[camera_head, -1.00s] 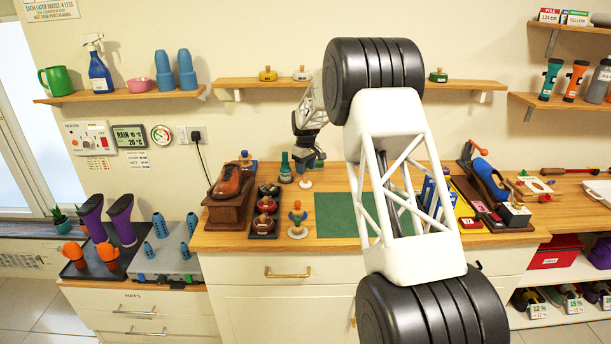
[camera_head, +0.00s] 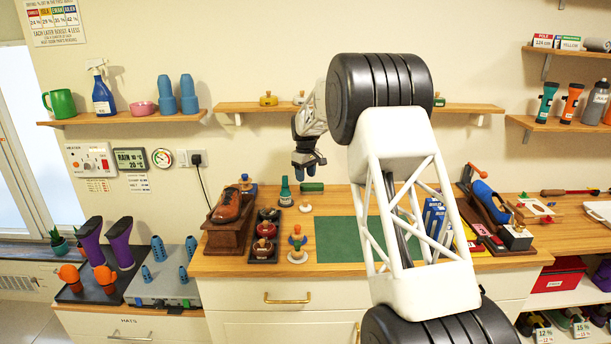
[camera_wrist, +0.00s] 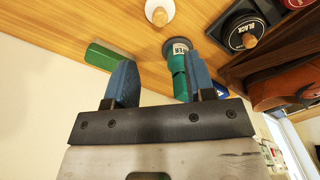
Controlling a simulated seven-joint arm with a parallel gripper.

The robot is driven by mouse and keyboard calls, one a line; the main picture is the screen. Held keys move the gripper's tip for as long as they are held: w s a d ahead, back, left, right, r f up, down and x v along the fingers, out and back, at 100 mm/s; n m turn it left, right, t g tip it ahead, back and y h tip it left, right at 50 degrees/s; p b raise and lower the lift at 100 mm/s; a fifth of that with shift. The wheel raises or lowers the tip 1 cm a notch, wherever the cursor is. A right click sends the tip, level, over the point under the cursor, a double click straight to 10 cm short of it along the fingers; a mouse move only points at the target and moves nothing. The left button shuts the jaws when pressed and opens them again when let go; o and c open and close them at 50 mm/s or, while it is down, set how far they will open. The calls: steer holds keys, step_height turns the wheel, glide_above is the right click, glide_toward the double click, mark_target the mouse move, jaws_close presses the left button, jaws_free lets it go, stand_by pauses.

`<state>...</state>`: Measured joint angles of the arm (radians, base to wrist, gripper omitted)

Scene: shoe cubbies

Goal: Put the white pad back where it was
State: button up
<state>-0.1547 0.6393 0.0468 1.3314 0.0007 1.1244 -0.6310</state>
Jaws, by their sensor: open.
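A white round pad with a wooden knob (camera_head: 305,206) lies on the wooden counter (camera_head: 345,268), beside the red-and-black dishes. It also shows in the wrist view (camera_wrist: 160,12), at the top edge and partly cut off. My gripper (camera_head: 309,170) is above the counter, behind and above this pad. Its two blue fingers (camera_wrist: 160,78) are apart with nothing between them. Another whitish knobbed piece (camera_head: 298,97) sits on the wall shelf (camera_head: 465,108), partly hidden by my arm. I cannot tell from these frames which spot is the pad's earlier place.
A green bottle (camera_head: 285,193) and a green block (camera_head: 312,187) stand close to my gripper's fingers in view. A brown shoe on a stand (camera_head: 228,207) and dishes (camera_head: 265,228) are at left. A green mat (camera_head: 340,238) lies bare at right. A yellow knobbed piece (camera_head: 268,98) is on the shelf.

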stand_by(0.4)
steer(key=s+d+r+m, duration=0.2)
steer(key=s+d+r, duration=0.3)
steer(key=s, duration=0.6)
steer(key=s+d+r+m+t, duration=0.1)
steer(key=s+d+r, duration=0.1)
steer(key=s+r, duration=0.8)
steer(key=s+d+r+m, duration=0.2)
steer(key=s+d+r, duration=0.2)
steer(key=s, duration=0.9)
steer(key=s+d+f+m, duration=0.1)
steer(key=s+f, duration=0.1)
steer(key=s, duration=1.1)
steer(key=s+d+f+m+t, duration=0.1)
steer(key=s+d+f, duration=0.1)
steer(key=s, duration=1.1)
steer(key=s+d+f+m, duration=0.2)
steer(key=s+f, duration=0.1)
steer(key=s, duration=1)
steer(key=shift+d+f+t, duration=0.2)
steer(key=shift+t, duration=0.1)
